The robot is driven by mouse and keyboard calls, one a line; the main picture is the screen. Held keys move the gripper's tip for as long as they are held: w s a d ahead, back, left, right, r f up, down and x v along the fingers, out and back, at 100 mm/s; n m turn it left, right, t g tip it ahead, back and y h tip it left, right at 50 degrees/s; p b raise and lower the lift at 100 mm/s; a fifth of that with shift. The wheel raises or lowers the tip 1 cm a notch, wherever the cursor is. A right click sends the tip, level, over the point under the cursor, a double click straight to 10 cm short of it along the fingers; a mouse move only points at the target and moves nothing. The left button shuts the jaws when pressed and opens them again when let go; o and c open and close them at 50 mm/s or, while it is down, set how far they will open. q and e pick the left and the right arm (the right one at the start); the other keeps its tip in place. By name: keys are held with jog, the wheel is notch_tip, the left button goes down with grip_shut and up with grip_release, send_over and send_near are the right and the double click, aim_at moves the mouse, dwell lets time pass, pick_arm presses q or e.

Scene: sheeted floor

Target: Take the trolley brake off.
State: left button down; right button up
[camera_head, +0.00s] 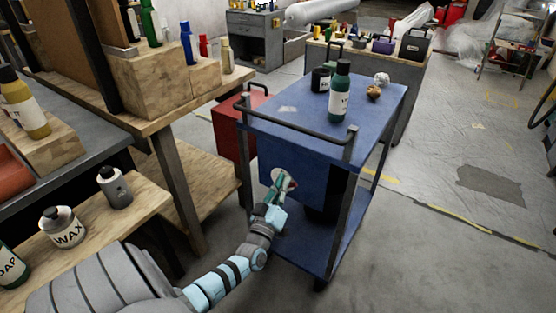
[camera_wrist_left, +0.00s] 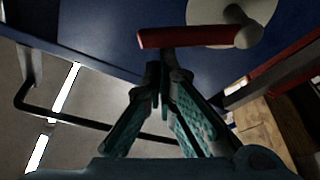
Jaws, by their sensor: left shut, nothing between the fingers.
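The blue trolley (camera_head: 290,112) stands on the floor in front of me. On its near blue panel is the brake, a pale round disc (camera_head: 281,175) with a red lever; in the left wrist view the disc (camera_wrist_left: 208,12) is cut by the top edge and the red lever (camera_wrist_left: 190,37) lies nearly level across it. My left gripper (camera_head: 283,186) is at the brake in the head view and partly hides it. In the left wrist view its teal fingers (camera_wrist_left: 163,78) are shut and empty, with the tips just below the lever; I cannot tell whether they touch it. My right gripper is in neither view.
On the trolley's top stand a dark green bottle (camera_head: 340,93), a dark jar (camera_head: 320,79) and small crumpled balls (camera_head: 378,85). A black push rail (camera_head: 300,128) runs along its near edge. A wooden bench (camera_head: 200,92) stands left, a red cabinet (camera_head: 232,135) behind. Floor at right is open.

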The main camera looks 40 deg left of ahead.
pick_arm(q)
jog(key=d+f+m+h+b, duration=0.1)
jog(key=m, duration=0.2)
jog(key=f+m+t+h+b, duration=0.1)
jog(key=m, duration=0.2)
jog(key=d+f+m+h+b, duration=0.1)
jog(key=m, duration=0.2)
jog(key=shift+w+d+f+m+t+h, duration=0.25)
jog(key=shift+d+f+m+t+h, duration=0.05)
jog(key=shift+d+f+h, duration=0.1)
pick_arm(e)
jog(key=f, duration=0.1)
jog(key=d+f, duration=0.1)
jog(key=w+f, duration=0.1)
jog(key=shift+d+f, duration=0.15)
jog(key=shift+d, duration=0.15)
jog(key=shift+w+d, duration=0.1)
